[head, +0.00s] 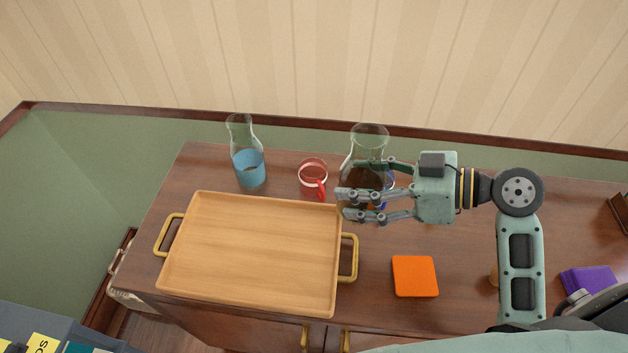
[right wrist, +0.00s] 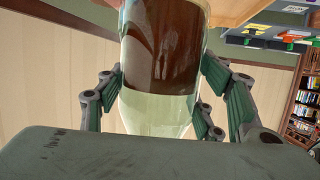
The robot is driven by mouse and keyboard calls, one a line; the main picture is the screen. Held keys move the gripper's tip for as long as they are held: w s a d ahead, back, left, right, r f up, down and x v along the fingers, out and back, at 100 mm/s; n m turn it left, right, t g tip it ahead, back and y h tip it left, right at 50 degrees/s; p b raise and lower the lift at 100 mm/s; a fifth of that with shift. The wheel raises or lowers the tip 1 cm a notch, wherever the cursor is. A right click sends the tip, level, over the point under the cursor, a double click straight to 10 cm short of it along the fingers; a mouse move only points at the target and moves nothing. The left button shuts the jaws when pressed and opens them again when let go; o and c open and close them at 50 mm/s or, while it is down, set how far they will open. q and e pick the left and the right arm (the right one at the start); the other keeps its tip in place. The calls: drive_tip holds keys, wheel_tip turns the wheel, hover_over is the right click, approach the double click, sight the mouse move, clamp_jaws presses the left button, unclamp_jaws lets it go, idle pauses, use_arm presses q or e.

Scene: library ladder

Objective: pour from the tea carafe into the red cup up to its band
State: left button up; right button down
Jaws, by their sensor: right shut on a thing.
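The tea carafe (head: 369,148) is clear glass with dark brown tea in its lower part. It stands upright toward the back of the cabinet top. My right gripper (head: 345,204) is shut on it from the right; the fingers hide part of its body. In the right wrist view the carafe (right wrist: 164,50) fills the space between the finger pads, with the brown liquid plain. The red cup (head: 313,176), with a red handle and a pale band, stands just left of the carafe, apart from it. Its inside is too small to read. My left gripper is not in view.
A second carafe (head: 248,166) with blue liquid stands left of the cup. A wooden tray (head: 250,296) with brass handles lies in front. An orange square (head: 415,276) lies front right, and purple items (head: 587,281) lie at far right. Something blue shows behind my fingers.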

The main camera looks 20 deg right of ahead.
sight(346, 178)
drive_tip(key=shift+w+a+r, duration=0.1)
drive_tip(key=shift+w+a, duration=0.95)
drive_tip(key=shift+w, duration=0.05)
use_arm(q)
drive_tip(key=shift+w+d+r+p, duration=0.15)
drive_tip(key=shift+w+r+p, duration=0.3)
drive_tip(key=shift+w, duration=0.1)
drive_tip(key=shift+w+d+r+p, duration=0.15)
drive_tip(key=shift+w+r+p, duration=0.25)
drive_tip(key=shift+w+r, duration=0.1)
use_arm(e)
drive_tip(key=s+f+x, duration=0.1)
drive_tip(key=x, duration=1.3)
drive_tip(key=shift+s+f, duration=0.15)
drive_tip(key=shift+s, duration=0.05)
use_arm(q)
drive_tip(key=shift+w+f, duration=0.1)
use_arm(e)
drive_tip(key=shift+a+f, duration=0.1)
drive_tip(key=shift+a, duration=0.05)
